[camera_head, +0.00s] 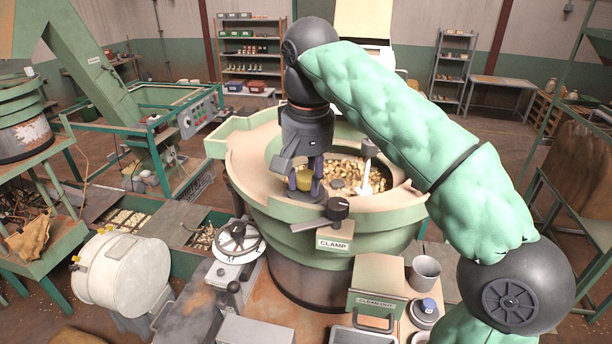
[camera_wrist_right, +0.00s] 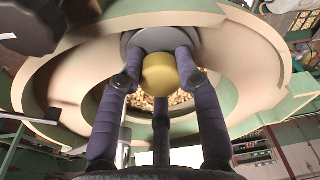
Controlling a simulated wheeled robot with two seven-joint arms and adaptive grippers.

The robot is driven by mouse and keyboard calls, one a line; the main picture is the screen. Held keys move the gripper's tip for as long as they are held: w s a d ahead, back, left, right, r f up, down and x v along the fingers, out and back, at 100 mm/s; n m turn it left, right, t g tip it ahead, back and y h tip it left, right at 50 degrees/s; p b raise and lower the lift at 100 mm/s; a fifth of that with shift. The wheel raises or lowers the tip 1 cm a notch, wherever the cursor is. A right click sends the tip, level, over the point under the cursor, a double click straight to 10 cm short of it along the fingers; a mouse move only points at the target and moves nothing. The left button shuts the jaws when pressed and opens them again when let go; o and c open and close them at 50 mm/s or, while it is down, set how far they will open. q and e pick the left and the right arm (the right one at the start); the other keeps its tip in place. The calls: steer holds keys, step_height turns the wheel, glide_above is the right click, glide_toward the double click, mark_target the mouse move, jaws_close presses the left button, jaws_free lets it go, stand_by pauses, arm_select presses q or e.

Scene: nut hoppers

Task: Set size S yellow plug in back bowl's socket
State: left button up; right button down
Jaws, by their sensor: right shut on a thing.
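A yellow plug (camera_head: 303,181) is between the fingers of my right gripper (camera_head: 304,184), which is shut on it. The plug shows as a round yellow face in the wrist view (camera_wrist_right: 160,75). The gripper points down inside the green bowl (camera_head: 262,170), at its near left side. A grey round seat (camera_wrist_right: 132,42) lies right behind the plug in the wrist view; it looks like a socket. I cannot tell whether the plug touches it or has entered it. The plug's lower end is hidden. My left gripper is not in view.
A black clamp knob (camera_head: 335,209) stands on the near rim above a CLAMP label. A green cleanout box (camera_head: 377,285) and a grey cup (camera_head: 425,272) stand in front.

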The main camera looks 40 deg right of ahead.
steer(key=shift+r+p, duration=0.5)
steer(key=shift+r, duration=0.3)
steer(key=shift+f+b, duration=0.6)
steer(key=shift+f, duration=0.25)
stand_by(0.7)
steer(key=c, duration=1.1)
jaws_free()
steer(key=shift+r, duration=0.1)
